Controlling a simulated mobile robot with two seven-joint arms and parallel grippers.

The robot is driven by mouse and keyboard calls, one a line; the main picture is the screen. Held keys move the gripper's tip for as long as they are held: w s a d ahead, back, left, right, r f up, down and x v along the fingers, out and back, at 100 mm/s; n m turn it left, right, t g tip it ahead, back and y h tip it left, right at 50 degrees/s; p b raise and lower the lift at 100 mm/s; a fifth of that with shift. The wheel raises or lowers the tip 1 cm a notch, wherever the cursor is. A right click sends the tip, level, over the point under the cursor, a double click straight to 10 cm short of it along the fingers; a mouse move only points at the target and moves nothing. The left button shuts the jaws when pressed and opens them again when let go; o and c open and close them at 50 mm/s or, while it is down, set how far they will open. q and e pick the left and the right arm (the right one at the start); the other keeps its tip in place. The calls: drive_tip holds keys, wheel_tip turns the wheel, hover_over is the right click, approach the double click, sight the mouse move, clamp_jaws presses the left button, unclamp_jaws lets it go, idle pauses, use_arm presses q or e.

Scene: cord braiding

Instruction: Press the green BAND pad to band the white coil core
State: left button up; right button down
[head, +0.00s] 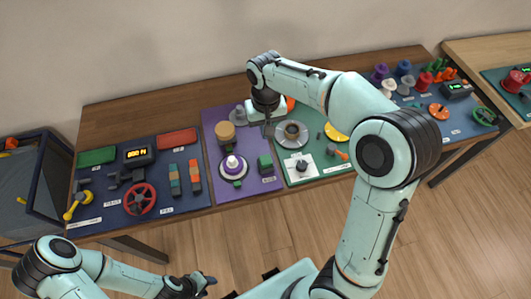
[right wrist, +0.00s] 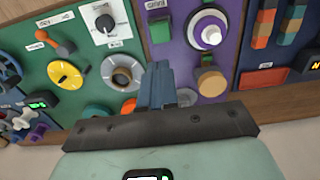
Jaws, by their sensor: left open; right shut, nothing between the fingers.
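The green BAND pad (head: 265,163) is a small green block on the purple panel (head: 213,112), with a label in front of it. It also shows in the right wrist view (right wrist: 160,29). The white coil core (head: 232,162) stands left of the pad in a pale round holder with purple around it; it also shows in the right wrist view (right wrist: 210,35). My right gripper (head: 267,131) is shut and empty, above the panel's right side behind the pad and apart from it. In the right wrist view its fingers (right wrist: 157,84) point toward the pad. My left gripper (head: 204,284) is open, low in front of the table.
A tan cylinder (head: 225,131) stands behind the core. On the green panel right of the pad are a grey ring (head: 291,134), a dial (head: 299,165) and a yellow disc (head: 335,132). A red handwheel (head: 140,198) is on the blue panel at left.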

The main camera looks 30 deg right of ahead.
sight(266, 159)
wheel_tip(266, 159, down, 13)
drive_tip(key=shift+f+b, duration=0.1)
drive_tip(key=shift+b, duration=0.35)
use_arm(q)
drive_tip(key=shift+s+f, duration=0.45)
drive_tip(key=shift+f, duration=0.2)
